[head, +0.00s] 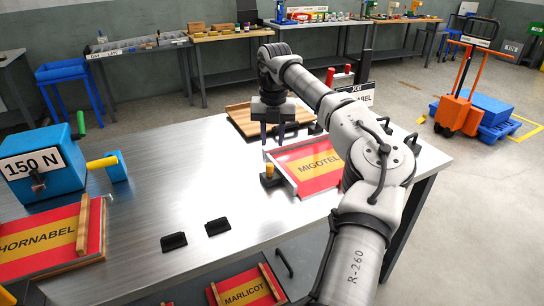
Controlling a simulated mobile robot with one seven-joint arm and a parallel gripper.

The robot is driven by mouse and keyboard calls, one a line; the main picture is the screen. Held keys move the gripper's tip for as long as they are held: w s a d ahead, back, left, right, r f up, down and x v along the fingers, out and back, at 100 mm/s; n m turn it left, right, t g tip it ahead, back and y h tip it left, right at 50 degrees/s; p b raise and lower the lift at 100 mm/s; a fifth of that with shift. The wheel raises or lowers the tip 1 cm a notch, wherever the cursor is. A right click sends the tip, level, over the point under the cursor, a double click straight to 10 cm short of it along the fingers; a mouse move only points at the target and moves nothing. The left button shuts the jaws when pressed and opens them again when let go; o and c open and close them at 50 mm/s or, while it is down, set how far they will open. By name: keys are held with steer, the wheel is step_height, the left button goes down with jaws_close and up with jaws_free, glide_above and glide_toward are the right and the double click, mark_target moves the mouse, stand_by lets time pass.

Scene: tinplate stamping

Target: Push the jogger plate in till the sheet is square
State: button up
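A red and yellow sheet marked MIGOTEL (318,166) lies in a shallow pale-edged frame on the steel table. A pale upright strip (283,176) runs along its left side; I cannot tell if it is the jogger plate. A dark block with a yellow knob (269,176) stands just left of that strip. My gripper (272,141) points down above the table, near the frame's back left corner. Its two dark fingers are apart with nothing seen between them. My arm hides the sheet's right part, so I cannot tell whether the sheet is square.
A wooden board (240,118) lies behind my gripper. A blue box marked 150 N (42,165) and a HORNABEL sheet stack (40,243) are at left. Two black pieces (217,226) lie near the front edge. MARLICOT sheets (245,289) sit below. The table's middle left is clear.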

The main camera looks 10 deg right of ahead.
steer(key=shift+r, duration=2.15)
